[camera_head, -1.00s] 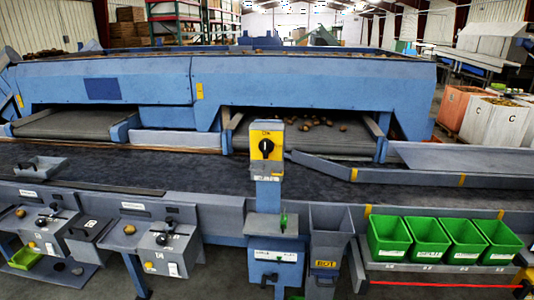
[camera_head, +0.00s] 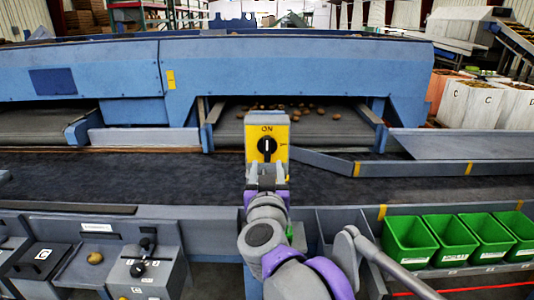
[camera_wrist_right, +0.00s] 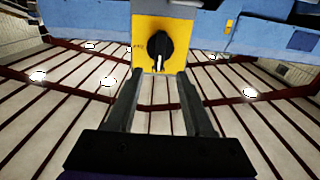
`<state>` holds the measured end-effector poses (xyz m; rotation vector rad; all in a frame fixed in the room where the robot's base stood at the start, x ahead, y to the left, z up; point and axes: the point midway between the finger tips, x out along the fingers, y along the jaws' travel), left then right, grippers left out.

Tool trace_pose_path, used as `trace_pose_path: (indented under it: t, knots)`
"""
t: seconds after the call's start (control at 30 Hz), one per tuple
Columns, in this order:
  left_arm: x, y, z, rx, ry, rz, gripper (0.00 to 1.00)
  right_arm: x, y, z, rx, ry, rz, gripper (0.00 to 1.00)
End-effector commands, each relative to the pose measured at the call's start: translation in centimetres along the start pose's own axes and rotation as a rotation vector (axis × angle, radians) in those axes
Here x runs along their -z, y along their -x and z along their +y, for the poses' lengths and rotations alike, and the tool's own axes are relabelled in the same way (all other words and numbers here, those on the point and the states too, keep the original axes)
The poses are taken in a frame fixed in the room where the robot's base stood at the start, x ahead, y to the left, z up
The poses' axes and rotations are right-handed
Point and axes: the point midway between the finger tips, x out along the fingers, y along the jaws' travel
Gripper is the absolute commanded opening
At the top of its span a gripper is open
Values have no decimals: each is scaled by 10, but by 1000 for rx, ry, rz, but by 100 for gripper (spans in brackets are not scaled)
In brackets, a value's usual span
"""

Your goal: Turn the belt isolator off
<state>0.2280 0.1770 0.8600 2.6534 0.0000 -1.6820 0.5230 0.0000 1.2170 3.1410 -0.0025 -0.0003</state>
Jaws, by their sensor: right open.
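The belt isolator is a yellow plate (camera_head: 281,129) with a black round knob (camera_head: 267,145) on a post in front of the conveyor. The knob's white mark stands upright, under the word ON. My right gripper (camera_head: 267,170) is open and empty just below the knob, its fingers pointing at the plate and hiding its lower part. In the right wrist view, which looks upside down, the yellow plate (camera_wrist_right: 146,54) and knob (camera_wrist_right: 153,48) lie just beyond the two spread fingers of the gripper (camera_wrist_right: 157,80). The knob is not between the fingers. My left gripper is not in view.
A dark conveyor belt (camera_head: 90,175) runs behind the post, with a blue machine (camera_head: 300,75) beyond it. Several green bins (camera_head: 410,242) stand at the right. A grey control box (camera_head: 150,268) stands at the lower left.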

Motion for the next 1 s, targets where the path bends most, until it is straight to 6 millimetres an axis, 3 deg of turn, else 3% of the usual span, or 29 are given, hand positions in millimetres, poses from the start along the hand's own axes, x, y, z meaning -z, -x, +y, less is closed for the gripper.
trace_pose_path:
  t: [0.2, 0.4, 0.83, 1.0]
  knots:
    - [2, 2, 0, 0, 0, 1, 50, 1, -44, 1, -1, 0, 0, 52]
    - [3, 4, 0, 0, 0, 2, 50, 0, -73, 0, 0, 1, 1, 52]
    - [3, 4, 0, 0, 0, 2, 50, 0, -83, 0, 2, -1, 0, 52]
    - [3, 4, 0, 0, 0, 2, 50, 0, -83, 0, 2, -1, 0, 24]
